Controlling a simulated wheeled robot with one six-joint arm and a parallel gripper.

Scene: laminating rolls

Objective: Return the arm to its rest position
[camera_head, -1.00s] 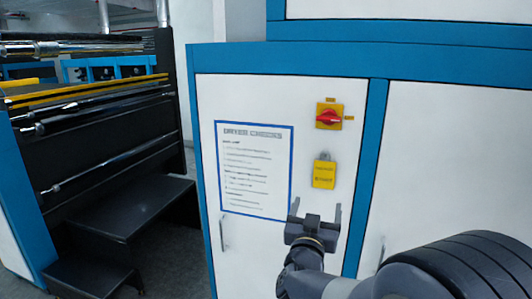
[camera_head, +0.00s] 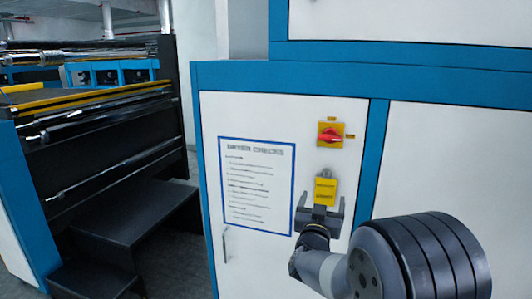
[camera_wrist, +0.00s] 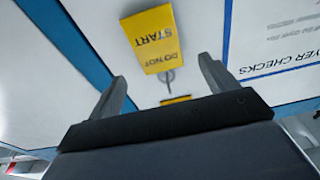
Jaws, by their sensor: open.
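My gripper (camera_head: 320,204) is open and empty in front of the white cabinet, just below the yellow tag in the head view. In the wrist view my gripper (camera_wrist: 165,75) has its two fingers spread wide, with the yellow "DO NOT START" tag (camera_wrist: 152,38) showing beyond the gap. The tag (camera_head: 325,190) hangs on the cabinet front below the red rotary switch (camera_head: 330,134) on its yellow plate. The fingers appear apart from the tag.
The white cabinet (camera_head: 225,110) with blue frame fills the right. A "DRYER CHECKS" sheet (camera_head: 257,185) is left of the tag. A cabinet handle (camera_head: 225,244) sits low left. Black steps (camera_head: 140,222) and a roller machine (camera_head: 90,130) stand at the left.

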